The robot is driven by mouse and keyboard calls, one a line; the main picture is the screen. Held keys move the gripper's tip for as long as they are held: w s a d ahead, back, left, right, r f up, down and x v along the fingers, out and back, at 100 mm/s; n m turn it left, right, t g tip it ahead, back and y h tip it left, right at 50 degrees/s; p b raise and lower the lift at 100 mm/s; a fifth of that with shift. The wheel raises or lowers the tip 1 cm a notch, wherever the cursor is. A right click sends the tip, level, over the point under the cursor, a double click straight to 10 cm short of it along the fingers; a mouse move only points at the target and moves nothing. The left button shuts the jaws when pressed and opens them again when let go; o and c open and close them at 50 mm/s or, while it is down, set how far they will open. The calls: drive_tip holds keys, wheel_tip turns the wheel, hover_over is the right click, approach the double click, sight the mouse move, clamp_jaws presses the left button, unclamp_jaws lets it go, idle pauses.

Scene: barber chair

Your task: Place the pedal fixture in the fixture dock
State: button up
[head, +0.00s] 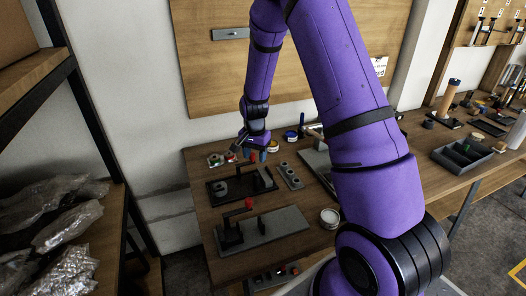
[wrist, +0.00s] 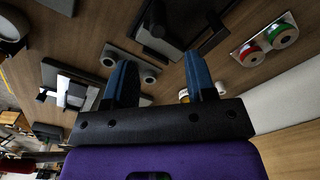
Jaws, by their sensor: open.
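My gripper (head: 256,154) is open, with nothing between its blue fingers, above the back of the workbench. It also shows in the wrist view (wrist: 162,95). Below and beside it, a dark base (head: 216,198) carries upright parts and a red knob by the fingers. In front lies a grey plate (head: 285,228) with a black bracket (head: 231,232), a red knob (head: 249,203) and a small upright black piece. I cannot tell for sure which of these is the pedal fixture and which is the fixture dock. My arm hides part of the bench's right side.
A grey block with round holes (head: 290,175) lies right of the dark base. A round tin (head: 329,218) stands near the front right. Spools (wrist: 265,45) show at upper right in the wrist view. A dark tray (head: 463,155) lies on the far-right bench. Shelving (head: 75,100) stands left.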

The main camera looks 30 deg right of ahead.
drive_tip(key=s+a+r+n+t, duration=0.1)
drive_tip(key=s+a+r+n, duration=0.3)
drive_tip(key=r, duration=0.8)
drive_tip(key=s+a+r+n+t, duration=0.1)
drive_tip(key=s+r+t, duration=0.1)
drive_tip(key=s+r, duration=0.75)
drive_tip(key=s+a+r+n+t, duration=0.1)
drive_tip(key=s+r+n, duration=0.2)
drive_tip(key=s+r, duration=0.3)
drive_tip(key=s+a+r+n+t, duration=0.1)
drive_tip(key=s+r, duration=0.5)
drive_tip(key=s, duration=0.6)
drive_tip(key=shift+a+r+n, duration=0.3)
drive_tip(key=shift+a+n, duration=0.3)
drive_tip(key=shift+n, duration=0.5)
